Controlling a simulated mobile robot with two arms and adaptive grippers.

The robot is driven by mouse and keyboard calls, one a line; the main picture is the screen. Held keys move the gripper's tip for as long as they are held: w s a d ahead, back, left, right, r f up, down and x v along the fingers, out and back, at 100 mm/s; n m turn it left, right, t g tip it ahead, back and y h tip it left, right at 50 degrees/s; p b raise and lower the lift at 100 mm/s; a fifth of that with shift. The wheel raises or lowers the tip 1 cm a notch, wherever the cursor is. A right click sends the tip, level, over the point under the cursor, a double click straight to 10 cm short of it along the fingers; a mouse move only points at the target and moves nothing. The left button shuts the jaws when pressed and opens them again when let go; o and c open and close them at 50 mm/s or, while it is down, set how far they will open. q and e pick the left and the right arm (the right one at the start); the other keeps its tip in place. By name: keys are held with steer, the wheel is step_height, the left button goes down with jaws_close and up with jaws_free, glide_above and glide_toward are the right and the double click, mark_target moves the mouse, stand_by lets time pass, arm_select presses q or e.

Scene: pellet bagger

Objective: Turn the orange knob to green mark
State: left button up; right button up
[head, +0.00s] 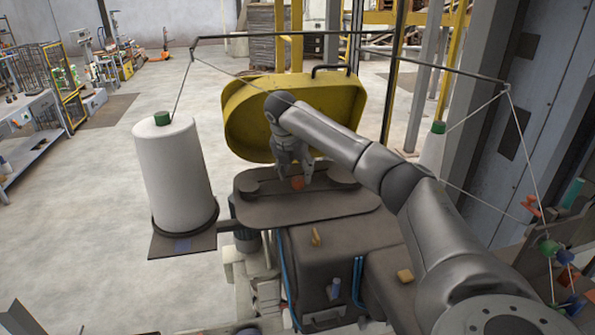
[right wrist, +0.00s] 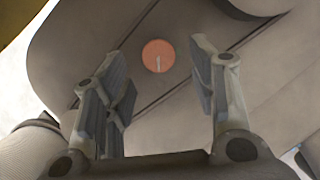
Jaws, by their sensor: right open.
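The orange knob (right wrist: 158,56) is round and flat with a pale line on its face, set in the grey-brown plate of the machine. In the head view the knob (head: 297,183) shows small between my right gripper's fingers. My right gripper (head: 292,178) points down over the plate from above. In the right wrist view my right gripper (right wrist: 160,90) is open, with a finger on each side of the knob's line and nothing between them. The knob appears a little beyond the fingertips, apart from them. I cannot make out a green mark beside the knob. My left gripper does not show.
A yellow cover (head: 240,120) stands open behind the plate (head: 300,206). A white thread spool (head: 173,170) with a green top stands at the left. Thin rods and threads run above the machine. Open floor lies at the left.

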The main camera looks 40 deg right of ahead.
mark_target(298, 178)
steer(key=x, duration=0.3)
steer(key=shift+w+d+r+p, duration=0.1)
steer(key=shift+w+r+p, duration=0.05)
steer(key=shift+p, duration=0.2)
steer(key=shift+d+f, duration=0.15)
steer(key=shift+f, duration=0.3)
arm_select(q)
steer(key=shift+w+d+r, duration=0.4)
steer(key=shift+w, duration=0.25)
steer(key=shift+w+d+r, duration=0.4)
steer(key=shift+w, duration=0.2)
arm_select(e)
steer(key=c, duration=1)
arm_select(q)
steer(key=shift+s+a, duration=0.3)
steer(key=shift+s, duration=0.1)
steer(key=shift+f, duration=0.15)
